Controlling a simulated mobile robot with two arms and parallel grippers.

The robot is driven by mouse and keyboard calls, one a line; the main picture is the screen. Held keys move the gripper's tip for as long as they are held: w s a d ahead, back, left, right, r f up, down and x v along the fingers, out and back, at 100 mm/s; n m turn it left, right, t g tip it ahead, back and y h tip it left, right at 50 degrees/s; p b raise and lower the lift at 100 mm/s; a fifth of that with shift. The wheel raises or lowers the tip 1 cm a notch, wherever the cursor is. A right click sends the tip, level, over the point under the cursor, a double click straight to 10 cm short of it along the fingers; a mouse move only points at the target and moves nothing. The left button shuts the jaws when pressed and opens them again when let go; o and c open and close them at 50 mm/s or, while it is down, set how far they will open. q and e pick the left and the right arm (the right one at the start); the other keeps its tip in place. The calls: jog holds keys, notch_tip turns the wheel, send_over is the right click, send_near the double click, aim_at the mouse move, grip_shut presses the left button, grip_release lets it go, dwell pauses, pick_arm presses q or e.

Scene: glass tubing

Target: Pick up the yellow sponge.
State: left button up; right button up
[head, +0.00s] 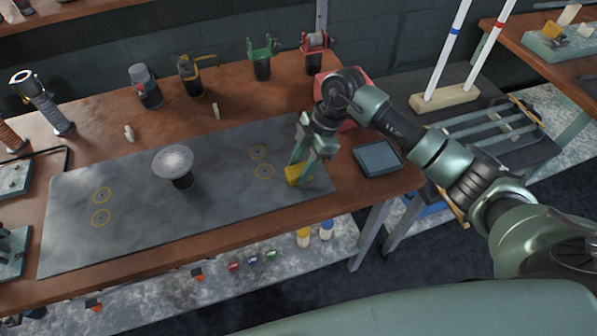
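The yellow sponge (293,176) is at the right part of the dark grey mat (225,207) on the wooden bench, near its front right corner. My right gripper (302,169) points down at the sponge, with its pale green fingers close around or against it. The fingers partly cover the sponge. I cannot tell whether they grip it, or whether the sponge touches the mat. My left gripper is not in view.
A round grey disc on a dark stand (174,161) stands mid-mat. A dark blue-grey tray (377,158) lies right of the gripper. A red object (328,88) is partly behind my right arm. Bottles and clamps line the back. The mat's left part is clear.

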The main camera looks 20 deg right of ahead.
aim_at(301, 169)
jog(key=c, duration=0.7)
jog(key=shift+r, duration=0.1)
notch_tip(301, 169, up, 20)
jog(key=b, duration=0.3)
